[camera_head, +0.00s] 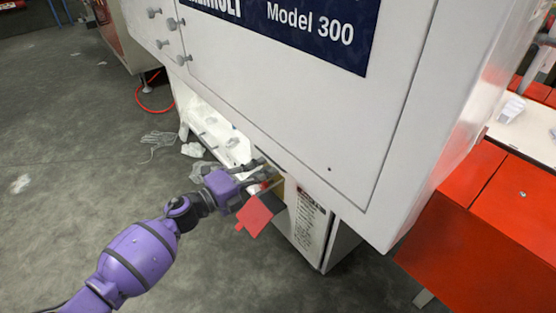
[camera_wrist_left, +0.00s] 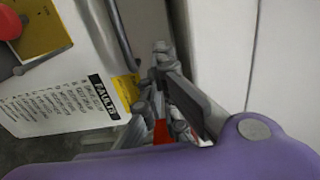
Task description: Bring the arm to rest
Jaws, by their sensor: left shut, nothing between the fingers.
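My purple left arm reaches in from the lower left in the head view. Its left gripper (camera_head: 262,170) is beside the low part of the white machine (camera_head: 300,110), under the overhanging cabinet. In the left wrist view the gripper's grey fingers (camera_wrist_left: 165,85) are shut, with nothing held. A white box with a "FAULTS" label (camera_wrist_left: 95,98) is to their left; its printed side (camera_head: 308,225) also shows in the head view. A red knob (camera_wrist_left: 9,22) on a yellow plate (camera_wrist_left: 38,28) is at the wrist view's upper left. My right gripper is not in view.
A flat red piece (camera_head: 254,216) shows just below the gripper. Red-orange panels (camera_head: 490,235) stand at the right. The grey floor (camera_head: 70,160) at the left is mostly open.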

